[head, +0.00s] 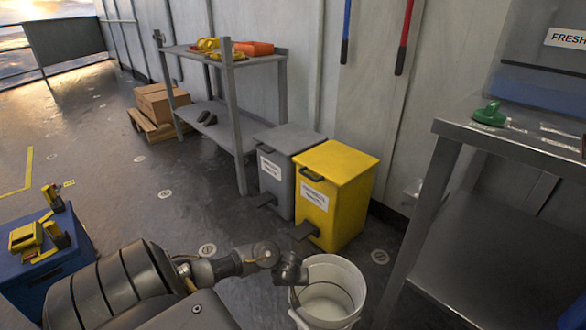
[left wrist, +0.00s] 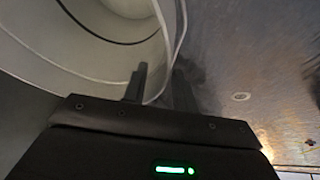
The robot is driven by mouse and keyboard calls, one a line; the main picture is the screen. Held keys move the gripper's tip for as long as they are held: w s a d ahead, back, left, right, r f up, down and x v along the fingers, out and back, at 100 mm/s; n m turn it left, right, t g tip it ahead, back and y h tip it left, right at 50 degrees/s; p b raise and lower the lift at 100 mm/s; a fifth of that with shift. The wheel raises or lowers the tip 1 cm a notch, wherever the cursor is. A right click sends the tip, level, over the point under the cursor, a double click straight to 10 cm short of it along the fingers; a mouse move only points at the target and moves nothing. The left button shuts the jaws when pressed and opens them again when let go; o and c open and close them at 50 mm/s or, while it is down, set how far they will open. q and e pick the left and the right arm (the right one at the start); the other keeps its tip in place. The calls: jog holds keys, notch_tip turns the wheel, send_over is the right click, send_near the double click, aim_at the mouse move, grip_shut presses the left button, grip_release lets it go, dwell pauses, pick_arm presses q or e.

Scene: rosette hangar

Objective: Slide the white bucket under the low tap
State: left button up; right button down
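The white bucket (head: 338,277) stands upright on the dark floor at the bottom centre of the head view and looks empty inside. My left gripper (head: 291,284) is at its left rim. In the left wrist view my left gripper (left wrist: 159,84) has its two fingers apart. The bucket's wall and rim (left wrist: 160,45) run between them, one finger inside the bucket and one outside; I see gaps beside the wall. A small pale fitting (head: 412,190) sits low on the wall, partly by the bench leg; I cannot tell whether it is the tap. My right gripper is out of view.
A steel bench (head: 500,140) with a low shelf stands right of the bucket. A yellow bin (head: 345,170) and a grey bin (head: 290,142) with pedals stand behind it. A blue box (head: 40,270) is at left. Open floor lies left of the bins.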

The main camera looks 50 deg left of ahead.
pick_arm(q)
jog(key=shift+f, duration=0.1)
grip_shut()
dwell(1.5)
